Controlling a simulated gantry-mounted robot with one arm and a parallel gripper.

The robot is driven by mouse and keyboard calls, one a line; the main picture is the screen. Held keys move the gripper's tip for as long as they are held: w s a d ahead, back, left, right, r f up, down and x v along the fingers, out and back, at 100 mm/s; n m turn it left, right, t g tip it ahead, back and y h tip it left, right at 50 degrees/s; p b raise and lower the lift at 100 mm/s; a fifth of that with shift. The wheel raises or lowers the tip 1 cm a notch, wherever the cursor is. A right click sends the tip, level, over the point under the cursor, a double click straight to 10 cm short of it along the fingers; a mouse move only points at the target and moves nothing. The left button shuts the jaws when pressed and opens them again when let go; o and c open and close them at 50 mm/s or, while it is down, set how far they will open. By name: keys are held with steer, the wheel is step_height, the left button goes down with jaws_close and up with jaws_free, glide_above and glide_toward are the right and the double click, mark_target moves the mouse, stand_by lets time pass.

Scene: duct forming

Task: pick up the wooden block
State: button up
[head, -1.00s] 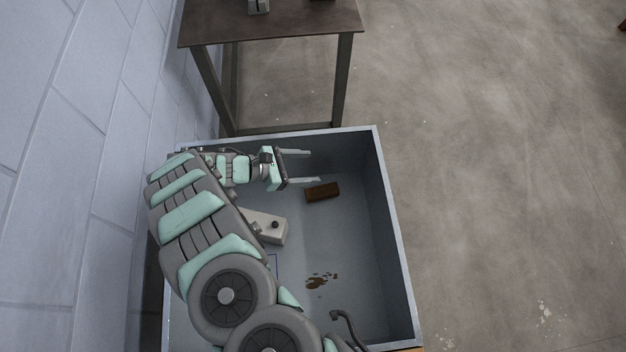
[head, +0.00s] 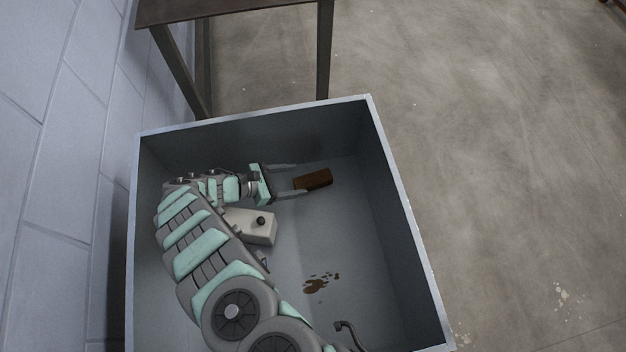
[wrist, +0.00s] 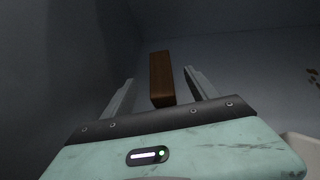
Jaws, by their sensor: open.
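The wooden block (head: 314,180) is a brown rectangular block lying on the floor of a grey open bin (head: 375,215), near its back wall. My gripper (head: 296,179) is inside the bin, pointing right, with its fingers apart on either side of the block's near end. In the wrist view the block (wrist: 161,78) lies lengthwise ahead, its near end between the two fingers of my gripper (wrist: 160,85). A gap shows on each side, and the jaws hold nothing.
A pale box with a dark knob (head: 252,226) sits beside my arm on the bin floor. Brown stains (head: 319,284) mark the floor in front. The bin walls surround my arm. A dark table (head: 240,12) stands behind the bin, and a block wall is at left.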

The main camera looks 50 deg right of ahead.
mark_target(310, 180)
steer(key=shift+f, duration=0.7)
steer(key=shift+s+d+f, duration=0.2)
steer(key=shift+s+d, duration=0.05)
steer(key=shift+d, duration=0.45)
steer(key=b+x, duration=0.1)
steer(key=x, duration=0.5)
steer(key=shift+b, duration=0.4)
steer(key=shift+a, duration=0.1)
steer(key=shift+c, duration=0.2)
jaws_close()
